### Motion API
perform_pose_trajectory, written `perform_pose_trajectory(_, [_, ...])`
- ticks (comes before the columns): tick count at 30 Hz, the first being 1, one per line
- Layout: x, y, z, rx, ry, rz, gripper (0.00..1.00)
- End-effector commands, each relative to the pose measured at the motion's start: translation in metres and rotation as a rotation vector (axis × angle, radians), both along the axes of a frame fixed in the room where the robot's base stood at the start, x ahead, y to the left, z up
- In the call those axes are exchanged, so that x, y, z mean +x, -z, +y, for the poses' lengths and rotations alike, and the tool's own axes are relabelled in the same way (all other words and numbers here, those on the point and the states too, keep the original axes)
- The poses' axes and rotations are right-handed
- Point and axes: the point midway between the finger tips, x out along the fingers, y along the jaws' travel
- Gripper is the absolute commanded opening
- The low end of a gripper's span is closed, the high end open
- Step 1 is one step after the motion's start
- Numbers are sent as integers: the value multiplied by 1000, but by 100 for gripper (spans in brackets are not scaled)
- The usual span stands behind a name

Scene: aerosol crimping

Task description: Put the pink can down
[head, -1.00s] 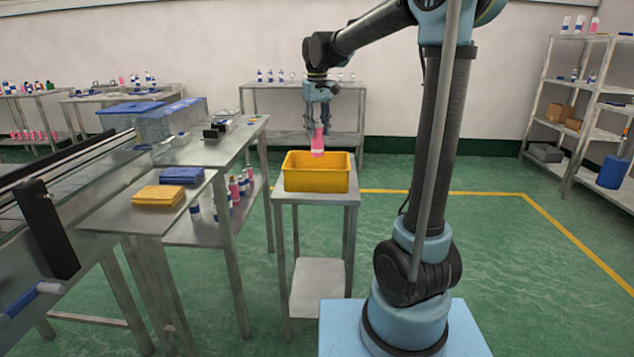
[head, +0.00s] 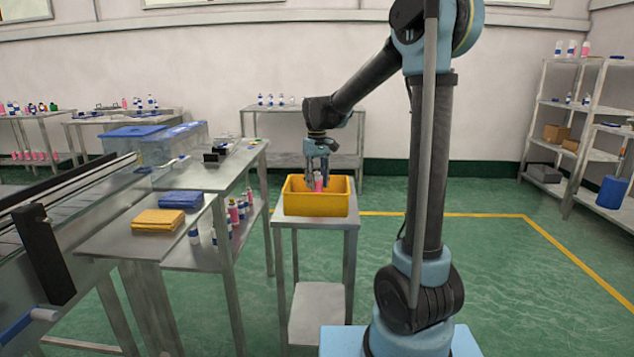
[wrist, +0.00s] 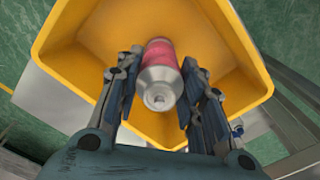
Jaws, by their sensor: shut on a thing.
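The pink can (wrist: 159,76) has a silver top and shows in the wrist view between the two fingers of my gripper (wrist: 158,98). It also shows in the head view (head: 318,183), with its lower part hidden behind the front wall of the yellow bin (head: 317,205). My gripper (head: 318,172) is shut on the can and points down into the bin. The bin stands on a small metal table (head: 348,222). I cannot tell whether the can touches the bin's floor.
A metal bench to the left holds folded yellow cloths (head: 158,220) and blue cloths (head: 182,200). Several bottles (head: 236,212) stand on its lower shelf. Shelving (head: 575,130) stands at the right. The green floor (head: 500,290) at the right is clear.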

Motion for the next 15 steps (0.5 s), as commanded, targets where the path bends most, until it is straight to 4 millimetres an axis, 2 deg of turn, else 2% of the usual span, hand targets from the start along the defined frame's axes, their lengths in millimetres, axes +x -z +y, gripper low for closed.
perform_pose_trajectory(7, [0,1,0,0,0,0,13])
perform_pose_trajectory(8, [0,1,0,0,0,0,43])
perform_pose_trajectory(9, [0,1,0,0,0,0,52])
perform_pose_trajectory(10, [0,1,0,0,0,0,56])
perform_pose_trajectory(15, [0,1,0,0,0,0,56])
